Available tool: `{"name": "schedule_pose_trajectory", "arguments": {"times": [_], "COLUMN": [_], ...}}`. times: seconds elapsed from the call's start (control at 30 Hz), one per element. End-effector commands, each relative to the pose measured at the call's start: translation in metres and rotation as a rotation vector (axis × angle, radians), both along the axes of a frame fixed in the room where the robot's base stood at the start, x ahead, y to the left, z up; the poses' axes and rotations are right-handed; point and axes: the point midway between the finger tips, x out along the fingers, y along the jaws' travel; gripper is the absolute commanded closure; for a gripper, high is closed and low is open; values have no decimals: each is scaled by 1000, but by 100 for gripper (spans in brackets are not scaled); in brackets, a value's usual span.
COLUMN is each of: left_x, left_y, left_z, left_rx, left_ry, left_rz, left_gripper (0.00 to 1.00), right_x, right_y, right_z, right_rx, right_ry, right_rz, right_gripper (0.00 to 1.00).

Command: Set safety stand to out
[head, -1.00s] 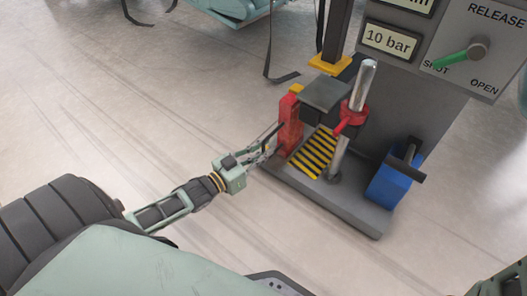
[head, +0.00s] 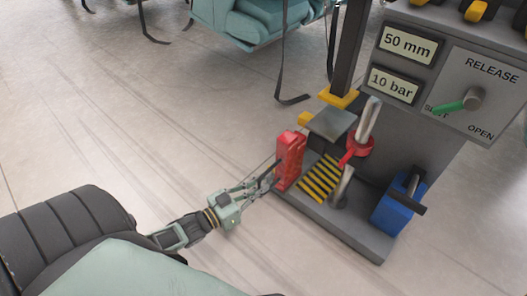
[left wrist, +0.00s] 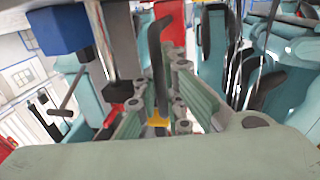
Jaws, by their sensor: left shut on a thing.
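The safety stand appears to be the red upright block (head: 290,160) at the left edge of the press machine's grey base in the head view. My left gripper (head: 268,181) reaches it from the left and is shut on its dark handle. In the left wrist view the black handle (left wrist: 160,55) stands between the fingers, with red of the stand (left wrist: 173,25) behind it. The exact contact is partly hidden by the fingers. My right gripper is not in view.
The base carries a yellow-black striped plate (head: 320,178), a metal post with a red collar (head: 359,146) and a blue block (head: 398,205) with a black lever. A panel (head: 475,95) with a green-handled knob stands above.

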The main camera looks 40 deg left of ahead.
Motion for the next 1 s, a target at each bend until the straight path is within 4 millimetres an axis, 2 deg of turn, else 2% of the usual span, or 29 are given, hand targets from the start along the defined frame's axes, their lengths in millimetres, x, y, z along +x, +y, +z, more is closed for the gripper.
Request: {"name": "schedule_pose_trajectory", "arguments": {"times": [0.17, 0.2, 0.4, 0.77, 0.87, 1.0], "left_x": [-4, -5, -3, -6, -17, -44], "left_y": [-2, -3, -2, 0, 2, 10], "left_z": [-2, -2, -2, -2, -2, -3], "left_rx": [-2, -2, -2, 0, -1, -1], "left_ry": [1, 1, 1, 2, 3, 7], "left_rz": [-6, -6, -5, -3, -3, -3], "left_gripper": [100, 89, 72, 72, 72, 72], "right_x": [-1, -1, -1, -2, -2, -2], "right_y": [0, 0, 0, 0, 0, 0], "right_z": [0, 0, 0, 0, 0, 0], "right_rx": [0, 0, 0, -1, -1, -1], "right_ry": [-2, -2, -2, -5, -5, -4], "right_rz": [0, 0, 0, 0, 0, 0], "right_gripper": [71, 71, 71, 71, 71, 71]}}
